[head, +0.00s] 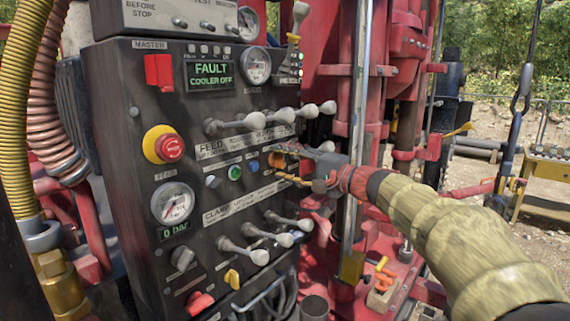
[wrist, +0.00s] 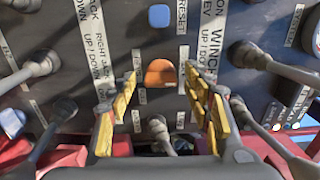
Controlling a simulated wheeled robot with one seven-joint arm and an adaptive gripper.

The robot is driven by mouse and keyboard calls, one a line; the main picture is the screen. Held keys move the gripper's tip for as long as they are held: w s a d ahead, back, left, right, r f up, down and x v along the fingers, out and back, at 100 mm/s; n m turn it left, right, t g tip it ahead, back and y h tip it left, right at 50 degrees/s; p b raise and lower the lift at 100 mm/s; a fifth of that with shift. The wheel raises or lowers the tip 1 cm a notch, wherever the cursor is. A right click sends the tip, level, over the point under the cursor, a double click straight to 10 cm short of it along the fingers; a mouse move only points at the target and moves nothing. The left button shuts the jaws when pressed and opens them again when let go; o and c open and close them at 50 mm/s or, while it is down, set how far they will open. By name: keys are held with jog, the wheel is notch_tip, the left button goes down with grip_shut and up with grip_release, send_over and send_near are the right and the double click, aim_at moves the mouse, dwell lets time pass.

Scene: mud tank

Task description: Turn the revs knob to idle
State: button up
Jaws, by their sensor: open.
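An orange knob (wrist: 160,73) is in the middle of the wrist view, on the dark control panel (head: 135,215). It also shows in the head view (head: 276,160), partly hidden by my gripper. Small labels stand beside it, too small to read, so I cannot tell for certain that it is the revs knob. My gripper (wrist: 163,88) is open, its yellow-padded fingers to the left and right of the orange knob in the wrist view. In the head view my gripper (head: 284,166) reaches the panel from the right. I cannot tell whether the fingers touch the knob.
Several grey levers (head: 255,120) stick out above my gripper, and more levers (head: 258,257) below. A blue button (wrist: 159,16) is near the orange knob. A red emergency stop (head: 170,148) is at left. The display (head: 210,75) reads FAULT, COOLER OFF. A vertical metal post (head: 357,90) stands close to my gripper.

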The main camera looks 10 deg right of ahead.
jog(key=v, duration=1.2)
dwell(0.3)
